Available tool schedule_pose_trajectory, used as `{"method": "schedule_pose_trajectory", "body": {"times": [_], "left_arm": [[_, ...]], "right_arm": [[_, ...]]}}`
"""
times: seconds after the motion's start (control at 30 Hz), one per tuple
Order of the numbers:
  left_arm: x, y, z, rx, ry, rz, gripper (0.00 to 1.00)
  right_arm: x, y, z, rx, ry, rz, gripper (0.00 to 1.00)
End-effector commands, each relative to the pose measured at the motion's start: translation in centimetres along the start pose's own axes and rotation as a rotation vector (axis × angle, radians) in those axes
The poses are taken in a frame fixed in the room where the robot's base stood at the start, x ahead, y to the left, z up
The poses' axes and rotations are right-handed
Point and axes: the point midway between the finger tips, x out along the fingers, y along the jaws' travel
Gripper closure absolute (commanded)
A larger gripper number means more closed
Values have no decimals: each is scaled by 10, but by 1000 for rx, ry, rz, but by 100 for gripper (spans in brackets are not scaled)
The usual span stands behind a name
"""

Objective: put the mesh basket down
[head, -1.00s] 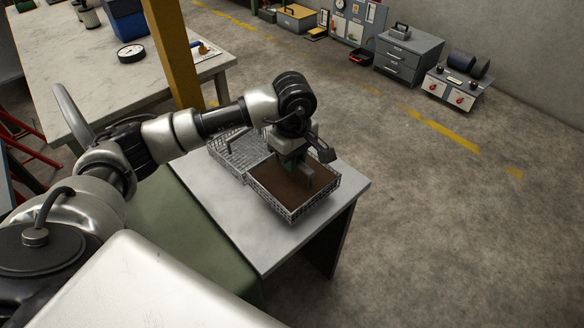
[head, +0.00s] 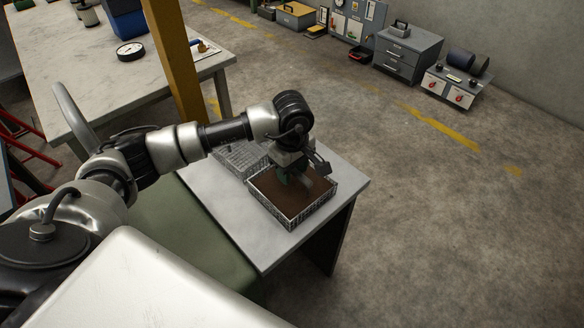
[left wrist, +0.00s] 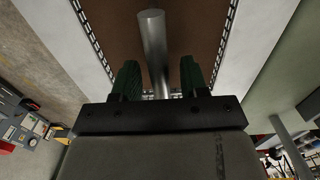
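The mesh basket (head: 292,219) is a wire box with a brown inside and a metal bar handle across it. It sits level on the grey-topped table (head: 262,255), near its right side. My left gripper (head: 291,180) is over the basket, its green fingers reaching down into it. In the left wrist view the handle (left wrist: 152,35) runs between the fingers (left wrist: 159,80), with a gap on each side, so the gripper looks open around it. The basket's brown inside (left wrist: 190,25) lies beyond. My right gripper is not in view.
A second wire basket (head: 236,158) stands behind, partly hidden by my left arm. Bare tabletop lies in front. A yellow post (head: 172,55) and a long workbench (head: 85,60) are at the upper left. Grey drawers (head: 408,58) stand far back. The floor right is clear.

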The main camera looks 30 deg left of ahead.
Motion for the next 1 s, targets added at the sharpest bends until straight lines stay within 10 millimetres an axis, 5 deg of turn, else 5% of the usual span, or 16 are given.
{"method": "schedule_pose_trajectory", "body": {"times": [0.37,0.8,1.0], "left_arm": [[-11,1,0,-1,0,3,56],[-100,1,0,0,1,4,56],[-120,0,0,0,0,2,56]], "right_arm": [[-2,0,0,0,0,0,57],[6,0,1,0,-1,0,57],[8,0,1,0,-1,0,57]]}}
